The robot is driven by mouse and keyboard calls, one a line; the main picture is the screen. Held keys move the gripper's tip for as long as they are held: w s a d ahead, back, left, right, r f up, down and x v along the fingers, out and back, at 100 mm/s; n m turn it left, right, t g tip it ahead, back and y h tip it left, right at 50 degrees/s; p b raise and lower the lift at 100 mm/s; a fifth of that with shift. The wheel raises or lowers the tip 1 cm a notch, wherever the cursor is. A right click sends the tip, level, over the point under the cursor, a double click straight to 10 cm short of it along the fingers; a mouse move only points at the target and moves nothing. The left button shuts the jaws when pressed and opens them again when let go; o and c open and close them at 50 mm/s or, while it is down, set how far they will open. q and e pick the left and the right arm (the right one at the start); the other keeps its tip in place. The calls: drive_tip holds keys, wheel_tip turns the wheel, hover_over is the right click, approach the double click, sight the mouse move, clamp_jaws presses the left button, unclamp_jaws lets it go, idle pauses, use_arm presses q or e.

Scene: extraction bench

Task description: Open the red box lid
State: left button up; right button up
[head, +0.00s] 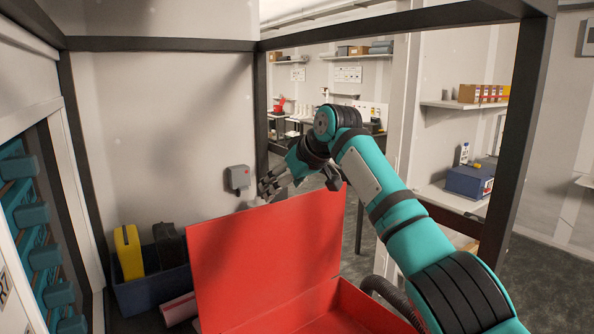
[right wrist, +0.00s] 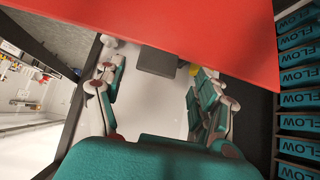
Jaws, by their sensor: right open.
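The red box (head: 345,310) is at the bottom centre of the head view, partly cut off by the frame. Its red lid (head: 258,262) stands raised, with its broad face toward the camera and the box interior partly showing. My right gripper (head: 272,184) is at the lid's top edge, partly hidden behind it. In the right wrist view its fingers (right wrist: 158,90) are spread with nothing between them, and the lid (right wrist: 190,30) spans the top, beyond the fingertips. Whether they touch the lid cannot be told. My left gripper is not in view.
A blue bin (head: 150,288) with a yellow case (head: 129,252) and a black case (head: 169,245) stands left of the lid. A grey wall box (head: 238,178) is behind the gripper. Dark frame posts (head: 520,130) stand at right.

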drive_tip(key=v, duration=1)
drive_tip(key=shift+s+d+r, duration=0.2)
drive_tip(key=shift+s+r, duration=0.05)
